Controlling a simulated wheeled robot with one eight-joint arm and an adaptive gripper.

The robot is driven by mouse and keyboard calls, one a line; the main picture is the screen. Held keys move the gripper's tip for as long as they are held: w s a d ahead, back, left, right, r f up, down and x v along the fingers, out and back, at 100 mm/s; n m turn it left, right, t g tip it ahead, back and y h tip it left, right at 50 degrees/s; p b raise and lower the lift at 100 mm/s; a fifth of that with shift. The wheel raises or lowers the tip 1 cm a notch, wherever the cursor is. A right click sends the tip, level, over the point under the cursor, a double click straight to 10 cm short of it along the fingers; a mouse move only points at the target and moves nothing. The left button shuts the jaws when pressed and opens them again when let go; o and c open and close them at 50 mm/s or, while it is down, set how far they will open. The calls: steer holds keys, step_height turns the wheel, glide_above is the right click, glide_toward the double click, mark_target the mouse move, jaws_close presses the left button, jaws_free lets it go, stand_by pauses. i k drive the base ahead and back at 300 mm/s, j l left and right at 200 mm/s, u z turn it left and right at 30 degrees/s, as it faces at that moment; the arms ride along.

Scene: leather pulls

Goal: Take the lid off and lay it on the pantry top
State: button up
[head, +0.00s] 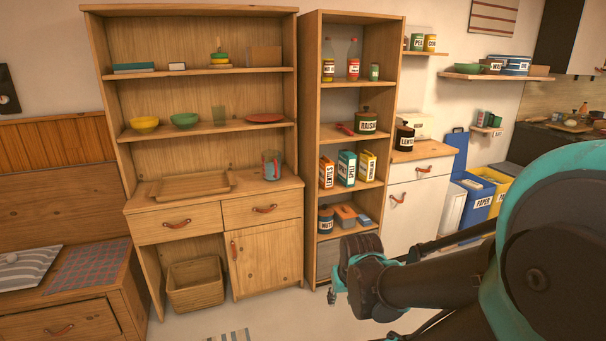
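Several dark-lidded jars are in view, and I cannot tell which one the task means. One labelled jar (366,126) stands upright on the tall shelf, with its dark knobbed lid (366,112) on. Another dark jar (404,141), also lidded, stands on the pale wooden top (425,150) of a white cabinet. A third jar (325,222) sits on a lower shelf. My gripper (332,296) is low in front of the tall shelf, well below the upper jars and apart from them. Its fingers are mostly hidden by my arm, so its opening is unclear.
The tall shelf (312,180) also holds labelled boxes (346,168), bottles (353,62) and a red-handled item (345,129). A wooden hutch (205,160) stands left, with a basket (195,285) underneath. Blue and yellow bins (484,198) stand right. My arm covers the lower right.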

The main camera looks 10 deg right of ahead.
mark_target(403, 128)
steer(key=i+l+z, duration=0.2)
steer(key=i+z, duration=0.15)
steer(key=i, duration=0.3)
steer(key=i+z, duration=0.4)
steer(key=i, duration=0.25)
